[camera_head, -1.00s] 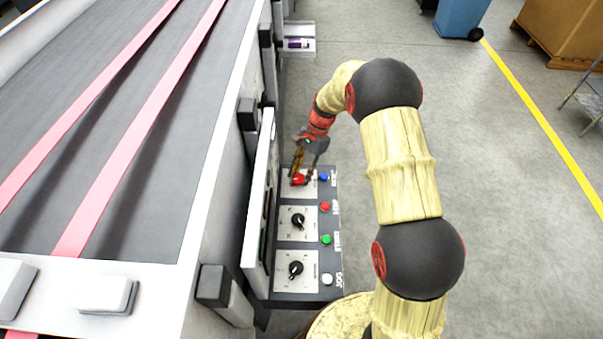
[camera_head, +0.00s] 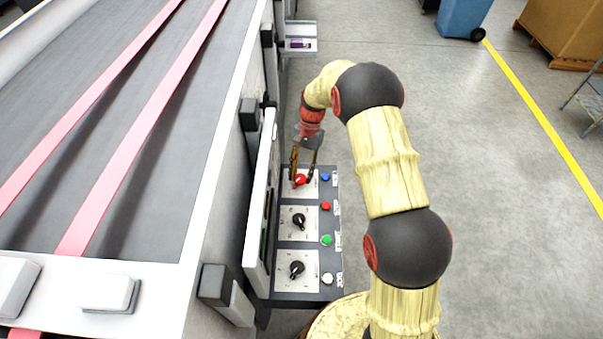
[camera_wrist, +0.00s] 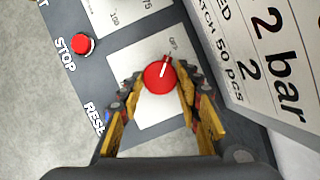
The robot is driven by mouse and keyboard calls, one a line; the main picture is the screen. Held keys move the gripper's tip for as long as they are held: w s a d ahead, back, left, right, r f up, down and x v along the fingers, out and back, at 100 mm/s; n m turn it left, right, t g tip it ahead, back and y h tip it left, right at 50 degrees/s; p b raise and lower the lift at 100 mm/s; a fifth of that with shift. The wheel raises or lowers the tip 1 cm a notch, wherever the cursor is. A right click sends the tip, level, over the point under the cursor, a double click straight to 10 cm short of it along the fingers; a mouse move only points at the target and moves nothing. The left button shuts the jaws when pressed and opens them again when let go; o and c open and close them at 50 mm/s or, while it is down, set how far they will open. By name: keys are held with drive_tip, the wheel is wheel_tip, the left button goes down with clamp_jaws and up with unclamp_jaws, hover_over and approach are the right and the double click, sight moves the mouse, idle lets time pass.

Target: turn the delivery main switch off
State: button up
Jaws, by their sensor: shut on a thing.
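The main switch is a red rotary knob (camera_head: 300,180) on a white plate at the far end of the control panel (camera_head: 326,285). In the wrist view the red knob (camera_wrist: 160,77) carries a pale pointer line that leans up and slightly right. An "OFF" label shows just above it. My gripper (camera_wrist: 160,85) has its two fingers on either side of the knob and is shut on it. In the head view my gripper (camera_head: 302,176) comes down over the knob from the far side.
Two black knobs (camera_head: 298,220) (camera_head: 296,269) sit nearer on the panel. Blue (camera_head: 325,177), red (camera_head: 326,206), green (camera_head: 326,240) and white (camera_head: 327,278) buttons line its right side. An upright sign board (camera_wrist: 265,50) stands close beside the gripper.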

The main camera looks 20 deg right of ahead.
drive_tip(key=shift+w, duration=0.1)
drive_tip(key=o, duration=1.1)
drive_tip(key=v, duration=1.2)
